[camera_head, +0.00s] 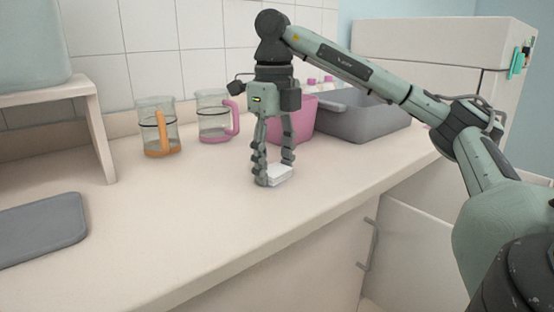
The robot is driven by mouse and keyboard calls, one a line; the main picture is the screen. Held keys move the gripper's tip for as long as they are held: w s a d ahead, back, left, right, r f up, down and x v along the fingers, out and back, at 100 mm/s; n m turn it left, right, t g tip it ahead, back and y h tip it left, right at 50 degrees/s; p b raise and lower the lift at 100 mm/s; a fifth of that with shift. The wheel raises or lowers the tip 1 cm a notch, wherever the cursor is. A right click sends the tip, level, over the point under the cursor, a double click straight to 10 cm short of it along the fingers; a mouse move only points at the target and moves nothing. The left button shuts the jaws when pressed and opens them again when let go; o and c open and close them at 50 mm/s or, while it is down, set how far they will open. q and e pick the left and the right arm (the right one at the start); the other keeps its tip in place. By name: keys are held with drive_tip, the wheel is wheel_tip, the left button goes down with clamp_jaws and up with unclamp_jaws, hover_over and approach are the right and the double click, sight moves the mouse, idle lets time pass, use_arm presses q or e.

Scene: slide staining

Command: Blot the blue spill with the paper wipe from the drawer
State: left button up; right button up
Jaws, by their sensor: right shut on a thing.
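My right gripper (274,172) points down over the counter, shut on a small white paper wipe (280,177). The wipe is at or very near the counter surface; I cannot tell whether it touches. No blue spill shows; the wipe and the fingers cover the counter directly beneath them. A drawer or door front with a handle (368,246) is below the counter's front edge. My left gripper is not in the view.
On the counter (190,205) stand a jug with an orange handle (160,132), a jug with a pink handle (232,118), a pink container (300,122) and a grey basin (365,125). A grey mat (40,228) lies at left. The front middle is clear.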

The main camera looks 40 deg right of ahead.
sight(234, 193)
drive_tip(key=shift+w+a+p, duration=0.15)
drive_tip(key=shift+a, duration=0.7)
drive_tip(key=shift+w+a+p, duration=0.1)
drive_tip(key=shift+a+p, duration=0.05)
drive_tip(key=shift+a, duration=0.65)
drive_tip(key=shift+w+a+f, duration=0.1)
drive_tip(key=shift+w+a, duration=0.05)
drive_tip(key=shift+a, duration=1.5)
drive_tip(key=shift+w+a+p, duration=0.15)
drive_tip(key=shift+a+p, duration=0.2)
drive_tip(key=shift+a, duration=0.6)
drive_tip(key=shift+w+a+p, duration=0.1)
drive_tip(key=shift+a+p, duration=0.25)
drive_tip(key=shift+a, duration=0.55)
drive_tip(key=shift+f, duration=0.1)
drive_tip(key=shift+s+d, duration=0.1)
drive_tip(key=shift+d, duration=0.65)
drive_tip(key=shift+s+d+r, duration=0.15)
drive_tip(key=shift+s+d, duration=0.05)
drive_tip(key=shift+d, duration=1.35)
drive_tip(key=shift+s+d+r, duration=0.1)
drive_tip(key=shift+s+d, duration=0.05)
drive_tip(key=shift+d, duration=1.35)
drive_tip(key=shift+s+d+f, duration=0.1)
drive_tip(key=shift+s+d, duration=0.05)
drive_tip(key=shift+d, duration=0.8)
drive_tip(key=shift+s+d+f, duration=0.1)
drive_tip(key=shift+d, duration=0.85)
